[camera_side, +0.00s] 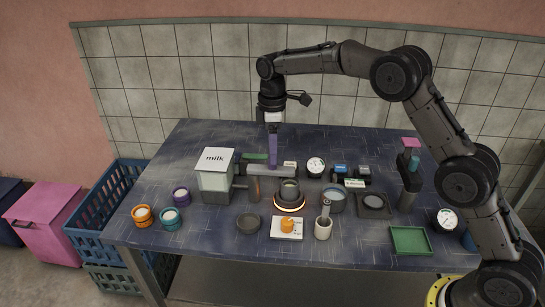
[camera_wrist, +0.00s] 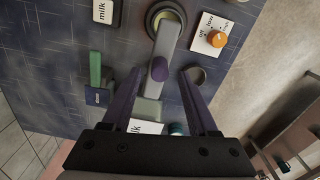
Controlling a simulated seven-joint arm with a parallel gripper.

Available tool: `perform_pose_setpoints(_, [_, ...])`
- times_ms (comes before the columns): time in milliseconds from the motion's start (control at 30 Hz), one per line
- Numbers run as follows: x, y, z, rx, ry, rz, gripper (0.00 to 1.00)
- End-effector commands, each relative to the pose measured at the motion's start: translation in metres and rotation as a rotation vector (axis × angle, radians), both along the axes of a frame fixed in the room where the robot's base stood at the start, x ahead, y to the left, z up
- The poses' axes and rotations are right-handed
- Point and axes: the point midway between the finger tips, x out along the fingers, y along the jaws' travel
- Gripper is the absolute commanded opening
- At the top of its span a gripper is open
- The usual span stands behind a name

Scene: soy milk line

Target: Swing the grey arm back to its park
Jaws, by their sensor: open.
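The grey arm (camera_wrist: 168,42) runs from a grey block (camera_wrist: 147,110) up the wrist view, and its far end overlaps a round vessel (camera_wrist: 165,12). In the side view the grey arm (camera_side: 278,174) lies behind the vessel on the glowing ring (camera_side: 290,203). A purple knob (camera_wrist: 159,69) stands on the grey arm. My gripper (camera_wrist: 160,82) is open, with its two purple fingers on either side of the knob and a gap to each. In the side view my gripper (camera_side: 273,148) points down above the grey arm; its fingers hide the knob.
A milk tank (camera_side: 215,180) stands left of the grey arm. A heat dial (camera_side: 287,227), a beige cup (camera_side: 323,228) and a dark bowl (camera_side: 248,223) are in front. A green strip (camera_wrist: 95,69) lies beside the arm. A green tray (camera_side: 411,240) is at right.

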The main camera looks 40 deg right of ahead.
Motion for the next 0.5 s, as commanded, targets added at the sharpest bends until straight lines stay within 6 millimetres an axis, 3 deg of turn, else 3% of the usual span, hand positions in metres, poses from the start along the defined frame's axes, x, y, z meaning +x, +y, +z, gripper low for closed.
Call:
perform_pose_setpoints(200, [0.0,0.0,-0.023,0.0,0.0,0.0,0.59])
perform_pose_setpoints(500, [0.0,0.0,-0.029,-0.001,-0.001,0.0,0.59])
